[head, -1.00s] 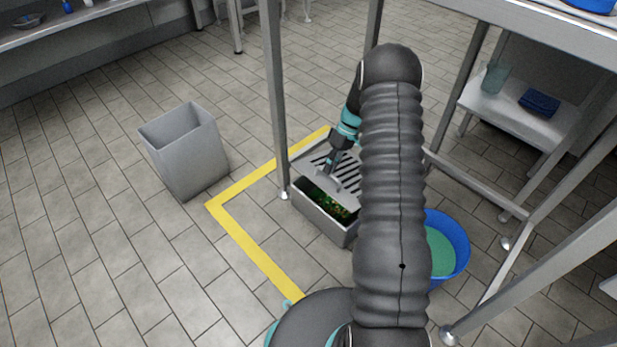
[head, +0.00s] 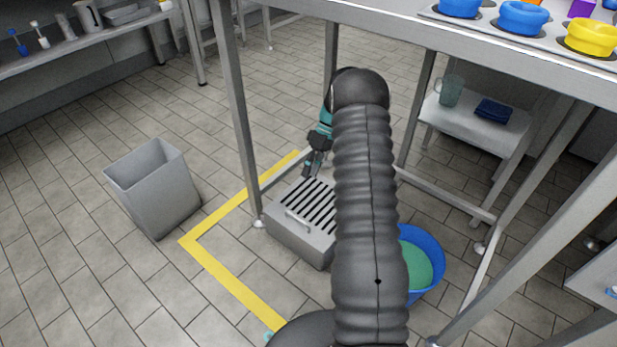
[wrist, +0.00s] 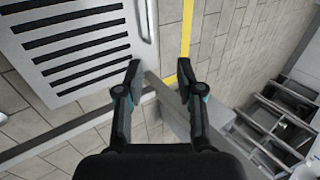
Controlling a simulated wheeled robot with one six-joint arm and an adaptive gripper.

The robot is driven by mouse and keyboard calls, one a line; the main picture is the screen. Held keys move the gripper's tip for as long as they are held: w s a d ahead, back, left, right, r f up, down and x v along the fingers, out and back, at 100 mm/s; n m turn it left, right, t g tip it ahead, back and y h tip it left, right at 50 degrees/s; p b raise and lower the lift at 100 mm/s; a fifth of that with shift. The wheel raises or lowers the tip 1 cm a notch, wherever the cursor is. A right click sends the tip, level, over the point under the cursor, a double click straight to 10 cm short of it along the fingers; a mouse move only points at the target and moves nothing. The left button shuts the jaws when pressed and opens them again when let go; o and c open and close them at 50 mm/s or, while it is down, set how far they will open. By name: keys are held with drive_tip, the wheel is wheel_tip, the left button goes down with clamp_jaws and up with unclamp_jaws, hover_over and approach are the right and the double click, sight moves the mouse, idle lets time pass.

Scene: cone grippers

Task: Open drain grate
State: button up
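The drain grate (head: 308,205) is a pale metal cover with dark slots and a bar handle (head: 298,222) along its near left edge. It lies flat over the grey drain box (head: 290,235), and the inside is hidden. In the wrist view the grate (wrist: 75,45) fills the upper left, with its handle (wrist: 146,20) at its right edge. My gripper (head: 309,172) is beyond the grate's far left side, apart from the handle. In the wrist view my gripper (wrist: 159,72) has its fingers spread, with nothing held between them.
A grey table leg (head: 238,120) stands close left of the drain box. A grey bin (head: 155,190) stands further left, outside the yellow floor line (head: 225,262). A blue bucket (head: 428,250) stands at right behind my arm. The table top (head: 480,40) hangs overhead.

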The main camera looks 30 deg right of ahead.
drive_tip(key=v, duration=0.8)
drive_tip(key=shift+d+r, duration=0.15)
drive_tip(key=shift+r, duration=0.2)
drive_tip(key=shift+w, duration=0.15)
